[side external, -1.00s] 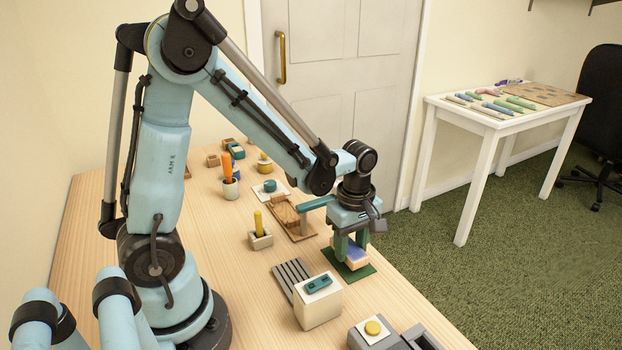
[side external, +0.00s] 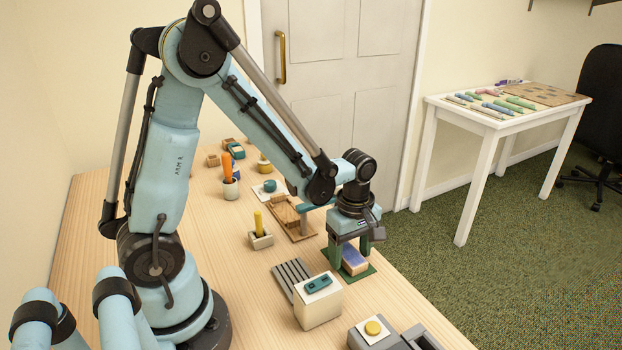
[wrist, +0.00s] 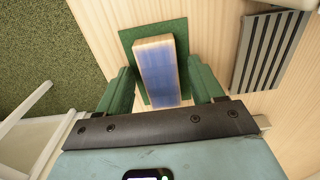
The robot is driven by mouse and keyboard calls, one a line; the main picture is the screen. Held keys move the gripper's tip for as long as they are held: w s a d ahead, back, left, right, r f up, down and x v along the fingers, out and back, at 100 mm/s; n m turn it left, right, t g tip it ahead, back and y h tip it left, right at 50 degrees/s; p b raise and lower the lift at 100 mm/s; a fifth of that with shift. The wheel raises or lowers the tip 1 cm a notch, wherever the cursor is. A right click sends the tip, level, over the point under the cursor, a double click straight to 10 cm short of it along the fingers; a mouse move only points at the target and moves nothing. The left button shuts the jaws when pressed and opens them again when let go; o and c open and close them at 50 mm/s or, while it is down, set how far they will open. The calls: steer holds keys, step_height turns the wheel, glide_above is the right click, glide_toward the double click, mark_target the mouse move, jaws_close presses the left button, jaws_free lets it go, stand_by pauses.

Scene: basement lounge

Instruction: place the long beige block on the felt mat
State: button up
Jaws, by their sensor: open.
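The long block (side external: 354,262), beige on its sides with a blue-violet top, lies on the green felt mat (side external: 371,271) near the table's edge. In the wrist view the block (wrist: 158,70) lies lengthwise on the mat (wrist: 127,40), its near end hidden behind my gripper. My gripper (side external: 350,251) is open just above the block. In the wrist view the green fingers of my gripper (wrist: 161,88) are on either side of the block, with a gap on both sides.
A grey slatted rack (side external: 291,275) and a white box (side external: 318,302) with a teal piece on top stand near the mat. A wooden tray (side external: 297,226) and a holder (side external: 261,239) with a yellow peg stand farther back. The table's edge is close beyond the mat.

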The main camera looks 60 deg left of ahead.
mark_target(350, 255)
steer(key=shift+r, duration=0.1)
step_height(350, 255, up, 12)
steer(key=s+m+t, duration=0.1)
steer(key=m+t, duration=0.1)
steer(key=m, duration=0.4)
steer(key=s+d+m+t, duration=0.1)
steer(key=s+m+t, duration=0.1)
steer(key=m, duration=0.4)
steer(key=s+r+m+t, duration=0.1)
steer(key=s+m+t, duration=0.1)
steer(key=m, duration=0.4)
steer(key=shift+d+r+t, duration=0.1)
steer(key=shift+d+t, duration=0.3)
steer(key=shift+t, duration=0.2)
stand_by(0.5)
